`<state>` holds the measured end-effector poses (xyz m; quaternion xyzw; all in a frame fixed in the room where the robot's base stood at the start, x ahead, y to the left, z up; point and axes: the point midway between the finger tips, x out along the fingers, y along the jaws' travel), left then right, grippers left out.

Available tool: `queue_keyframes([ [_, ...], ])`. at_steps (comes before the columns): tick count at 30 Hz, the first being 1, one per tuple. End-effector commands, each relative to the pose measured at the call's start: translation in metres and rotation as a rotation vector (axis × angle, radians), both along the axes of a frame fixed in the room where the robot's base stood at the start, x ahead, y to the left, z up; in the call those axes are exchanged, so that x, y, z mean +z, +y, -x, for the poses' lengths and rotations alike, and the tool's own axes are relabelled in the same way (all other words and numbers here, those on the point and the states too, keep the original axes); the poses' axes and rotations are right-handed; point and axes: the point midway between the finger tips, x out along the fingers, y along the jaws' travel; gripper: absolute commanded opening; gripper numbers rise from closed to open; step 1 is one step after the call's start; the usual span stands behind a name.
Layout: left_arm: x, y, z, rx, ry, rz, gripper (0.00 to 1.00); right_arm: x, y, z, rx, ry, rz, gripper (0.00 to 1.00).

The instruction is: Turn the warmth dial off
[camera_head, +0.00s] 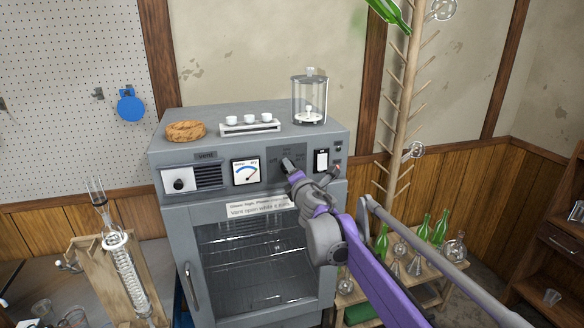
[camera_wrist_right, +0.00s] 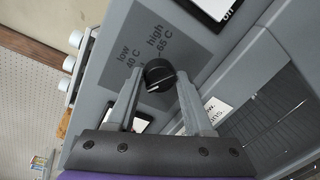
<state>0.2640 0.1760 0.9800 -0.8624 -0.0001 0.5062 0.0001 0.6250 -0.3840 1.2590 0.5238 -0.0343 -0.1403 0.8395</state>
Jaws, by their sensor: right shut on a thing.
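The warmth dial (camera_wrist_right: 159,74) is a round black knob on a dark grey plate on the front of a grey oven cabinet (camera_head: 170,150). In the right wrist view, the plate reads "low 40 C" and "high 65 C", with a pale mark on the knob's lower side. My right gripper (camera_head: 296,176) reaches the dial from the front right. Its two fingers stand on either side of the knob and are shut on it. In the head view the fingers hide part of the dial's plate. My left gripper is not in view.
A meter (camera_head: 245,172) and a vent knob (camera_head: 179,184) sit left of the dial; a white switch (camera_head: 321,160) sits right. A glass jar (camera_head: 310,100), a tray of cups (camera_head: 250,126) and a cork ring (camera_head: 185,131) stand on top. A bottle rack (camera_head: 400,120) stands right.

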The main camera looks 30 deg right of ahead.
Motion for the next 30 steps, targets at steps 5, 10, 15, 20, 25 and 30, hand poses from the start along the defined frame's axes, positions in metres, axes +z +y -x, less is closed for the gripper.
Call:
queue_keyframes([
  [5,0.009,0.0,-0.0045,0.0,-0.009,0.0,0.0,0.0041,0.0003,-0.0014,0.0,0.013,0.064,0.0],
  [10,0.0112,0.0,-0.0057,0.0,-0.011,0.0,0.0,0.003,0.0006,-0.0013,0.002,0.021,0.095,0.0],
  [15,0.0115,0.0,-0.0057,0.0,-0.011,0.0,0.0,0.0022,0.0009,-0.0012,0.002,0.023,0.104,0.0],
  [20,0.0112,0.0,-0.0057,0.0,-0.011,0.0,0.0,0.0019,0.001,-0.0011,0.003,0.024,0.104,0.0],
  [25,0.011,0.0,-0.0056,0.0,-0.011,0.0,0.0,0.0015,0.0012,-0.001,0.003,0.023,0.103,0.63],
  [30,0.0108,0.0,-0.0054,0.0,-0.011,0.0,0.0,0.0008,0.001,-0.0008,0.002,0.024,0.102,0.79],
])
